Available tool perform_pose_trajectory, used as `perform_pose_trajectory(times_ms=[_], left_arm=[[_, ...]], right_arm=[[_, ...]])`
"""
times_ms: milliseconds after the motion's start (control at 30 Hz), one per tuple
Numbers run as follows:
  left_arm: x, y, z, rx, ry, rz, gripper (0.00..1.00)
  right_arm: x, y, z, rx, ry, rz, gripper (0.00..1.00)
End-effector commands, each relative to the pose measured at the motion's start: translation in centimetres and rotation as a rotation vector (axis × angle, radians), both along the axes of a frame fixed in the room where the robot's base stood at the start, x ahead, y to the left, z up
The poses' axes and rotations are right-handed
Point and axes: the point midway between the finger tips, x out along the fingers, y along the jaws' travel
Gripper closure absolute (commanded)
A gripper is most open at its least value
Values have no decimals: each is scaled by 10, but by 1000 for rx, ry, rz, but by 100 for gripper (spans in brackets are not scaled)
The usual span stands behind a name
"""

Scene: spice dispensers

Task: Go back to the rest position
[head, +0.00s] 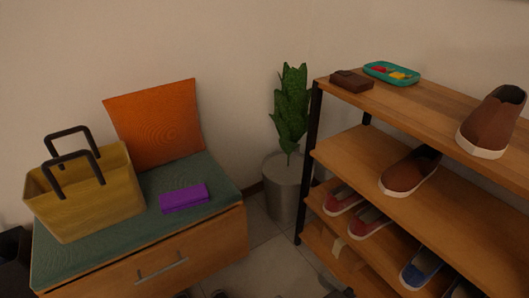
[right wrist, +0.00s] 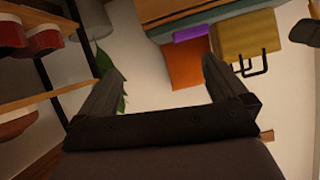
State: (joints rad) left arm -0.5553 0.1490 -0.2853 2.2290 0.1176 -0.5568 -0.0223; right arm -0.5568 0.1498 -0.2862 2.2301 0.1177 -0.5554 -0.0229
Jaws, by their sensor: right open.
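My right gripper (right wrist: 160,75) shows in the right wrist view, with its two fingers spread wide and nothing between them. The picture there looks turned over, with the bench at the top and the shoe rack at the left. The gripper is clear of both, with pale wall showing between the fingers.
A green-topped bench (head: 165,262) holds a yellow bag (head: 95,200), an orange cushion (head: 155,125) and a purple box (head: 184,198). A potted plant (head: 284,195) stands between it and a wooden shoe rack (head: 350,167) with several shoes, a brown box (head: 351,81) and a teal tray (head: 376,68).

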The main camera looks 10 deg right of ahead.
Motion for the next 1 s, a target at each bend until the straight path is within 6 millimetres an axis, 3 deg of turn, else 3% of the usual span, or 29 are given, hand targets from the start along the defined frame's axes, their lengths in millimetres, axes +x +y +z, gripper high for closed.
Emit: perform_pose_trajectory(times_ms=[33, 100, 800, 1000], left_arm=[[-1, 3, 20, 7, 7, 8, 57], [-3, 8, 31, 20, 18, 18, 57], [-30, 58, 124, 137, 108, 106, 57], [-37, 68, 136, 158, 125, 121, 57]], right_arm=[[-1, -3, 20, -8, 8, -8, 0], [-2, -8, 30, -19, 19, -18, 0], [-29, -58, 123, -137, 109, -107, 0], [-37, -68, 136, -158, 126, -122, 0]])
